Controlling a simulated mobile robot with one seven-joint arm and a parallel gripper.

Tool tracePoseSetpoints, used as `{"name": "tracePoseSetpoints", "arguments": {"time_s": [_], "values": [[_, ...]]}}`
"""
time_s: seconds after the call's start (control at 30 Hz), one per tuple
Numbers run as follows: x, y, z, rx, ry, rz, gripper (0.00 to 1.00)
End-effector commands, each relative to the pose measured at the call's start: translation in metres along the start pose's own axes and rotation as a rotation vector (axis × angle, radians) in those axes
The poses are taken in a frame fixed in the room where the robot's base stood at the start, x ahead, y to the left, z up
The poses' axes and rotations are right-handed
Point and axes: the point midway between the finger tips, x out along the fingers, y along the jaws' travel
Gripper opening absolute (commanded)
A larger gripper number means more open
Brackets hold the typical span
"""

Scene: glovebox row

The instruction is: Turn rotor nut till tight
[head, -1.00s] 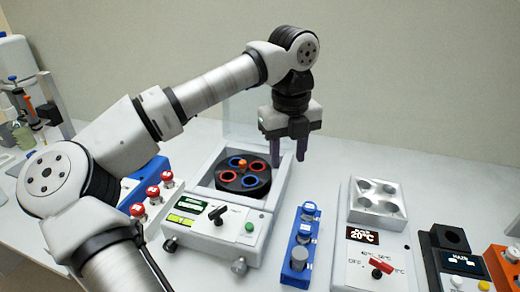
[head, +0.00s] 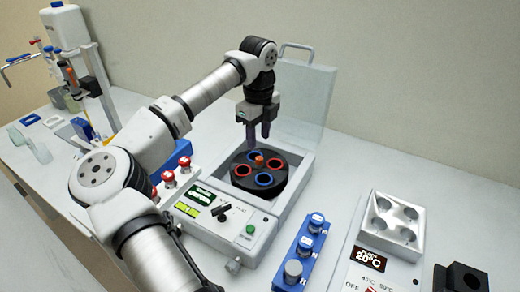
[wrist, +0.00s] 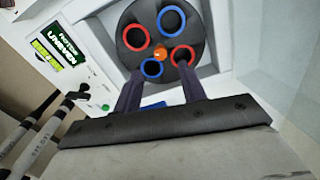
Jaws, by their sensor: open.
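The rotor nut (head: 259,160) is a small orange knob at the centre of the black rotor (head: 240,184), inside the open white centrifuge (head: 292,204). The rotor has red-ringed and blue-ringed wells. In the wrist view the nut (wrist: 160,53) is just beyond the fingertips, roughly midway between them. My gripper (head: 258,140) points down above the rotor, its two dark purple fingers apart with nothing between them. It also shows in the wrist view (wrist: 158,75). The fingers appear clear of the nut; the exact height gap is hard to tell.
The raised lid (head: 305,95) stands behind the centrifuge. A blue rack with capped tubes (head: 300,255) stands to the right, beside a heater block reading 20°C (head: 385,235). Red-capped tubes (head: 168,178) stand to the left, near my arm.

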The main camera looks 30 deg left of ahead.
Motion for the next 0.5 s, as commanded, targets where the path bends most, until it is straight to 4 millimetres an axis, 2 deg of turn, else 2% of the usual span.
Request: {"name": "tracePoseSetpoints", "arguments": {"time_s": [0.2, 0.33, 0.5], "values": [[0.04, 0.0, -0.002, 0.004, 0.004, 0.001, 0.41], [0.056, 0.0, -0.001, 0.002, 0.002, 0.001, 0.41], [0.066, 0.0, -0.001, 0.002, 0.0, -0.001, 0.41]]}}
